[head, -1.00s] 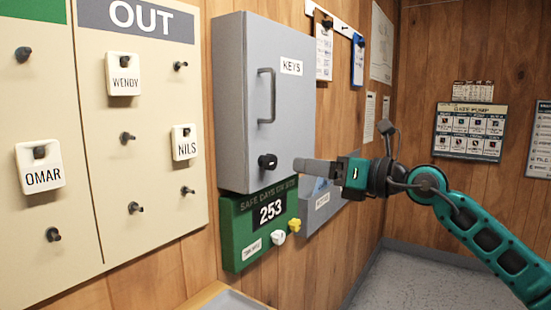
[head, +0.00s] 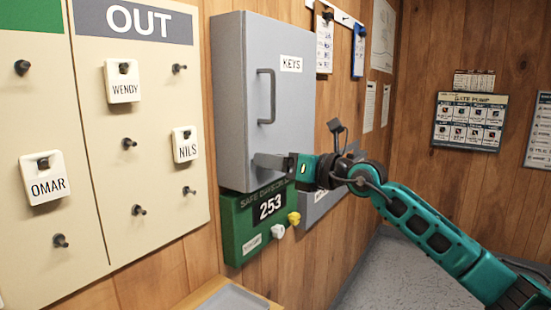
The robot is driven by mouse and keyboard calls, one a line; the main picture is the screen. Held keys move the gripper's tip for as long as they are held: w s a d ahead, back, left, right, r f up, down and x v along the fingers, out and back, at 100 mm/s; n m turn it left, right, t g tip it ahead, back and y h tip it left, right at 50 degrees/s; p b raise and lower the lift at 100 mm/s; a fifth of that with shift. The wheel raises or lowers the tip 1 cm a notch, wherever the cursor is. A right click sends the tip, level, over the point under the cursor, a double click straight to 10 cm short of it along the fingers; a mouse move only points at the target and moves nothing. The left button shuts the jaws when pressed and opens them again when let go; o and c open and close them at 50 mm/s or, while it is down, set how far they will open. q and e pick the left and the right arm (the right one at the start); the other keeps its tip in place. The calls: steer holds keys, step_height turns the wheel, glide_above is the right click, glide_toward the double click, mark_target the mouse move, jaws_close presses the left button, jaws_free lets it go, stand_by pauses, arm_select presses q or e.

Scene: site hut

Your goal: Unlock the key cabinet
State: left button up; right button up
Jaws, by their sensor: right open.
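The grey key cabinet (head: 237,90) hangs on the wood wall with its door closed, marked by a KEYS label (head: 291,64). A vertical bar handle (head: 266,97) is on the door. My right gripper (head: 260,162) is at the lower part of the door, where the black lock knob was visible before. Its fingers now hide the knob. The gripper is open, and I cannot tell whether its fingers touch the knob or are around it. My left gripper is not in view.
A green safe-days board (head: 232,225) with white (head: 278,231) and yellow (head: 294,218) knobs hangs just below the cabinet. A grey wall holder (head: 318,205) is behind my right arm. The OUT tag board (head: 150,120) fills the left. Open floor (head: 400,270) lies at right.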

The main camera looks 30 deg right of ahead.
steer(key=c, duration=1)
steer(key=shift+c, duration=0.2)
